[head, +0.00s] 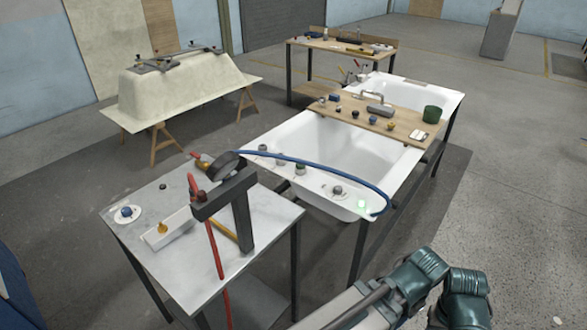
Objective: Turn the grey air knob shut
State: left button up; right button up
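A small dark grey knob (337,190) sits on a pale round plate at the near corner of the white bathtub's rim (315,197). I take it for the grey air knob, but its turn position is too small to read. Other small knobs or fittings (280,160) line the left rim, some greyish, so I cannot be certain which is meant. A green light (361,204) glows to the right of the knob. Part of one of my arms shows at the bottom right, well short of the knob. Neither gripper is visible.
A blue hose (330,165) arches over the near tub. A grey-topped table (190,270) at front left holds a dark upright bracket (243,215), red hose and a blue knob (126,211). A wooden board (400,125) with several items spans the tub. Floor at right is clear.

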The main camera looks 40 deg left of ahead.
aim_at(338, 190)
jog(key=i+j+u, duration=0.15)
jog(key=i+u, duration=0.15)
jog(key=i, duration=0.3)
jog(key=i+u, duration=0.3)
jog(key=i, duration=0.35)
